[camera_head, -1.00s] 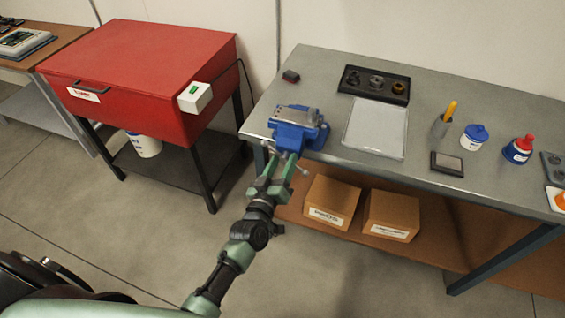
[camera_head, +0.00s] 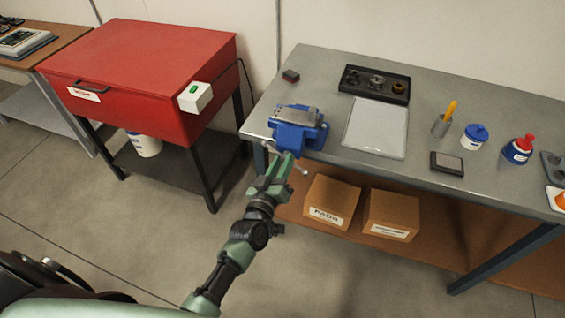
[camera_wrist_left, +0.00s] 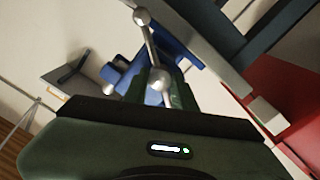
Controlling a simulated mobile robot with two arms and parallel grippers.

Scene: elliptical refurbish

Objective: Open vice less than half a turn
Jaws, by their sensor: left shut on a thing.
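The blue vice (camera_head: 297,130) with a grey top sits at the front left corner of the grey workbench (camera_head: 330,68). Its metal handle sticks out at the front, and one ball end (camera_head: 304,172) shows right of my fingers. My left gripper (camera_head: 284,168) reaches up from below and is shut on the vice handle at the bench's front edge. In the left wrist view the handle (camera_wrist_left: 150,45) runs from an upper ball end down to a round hub between my fingers (camera_wrist_left: 155,90). The blue vice body (camera_wrist_left: 178,62) is partly hidden behind. My right gripper is out of view.
A red cabinet (camera_head: 145,75) with a white switch box (camera_head: 195,97) stands left of the bench. Two cardboard boxes (camera_head: 331,201) sit on the shelf below.

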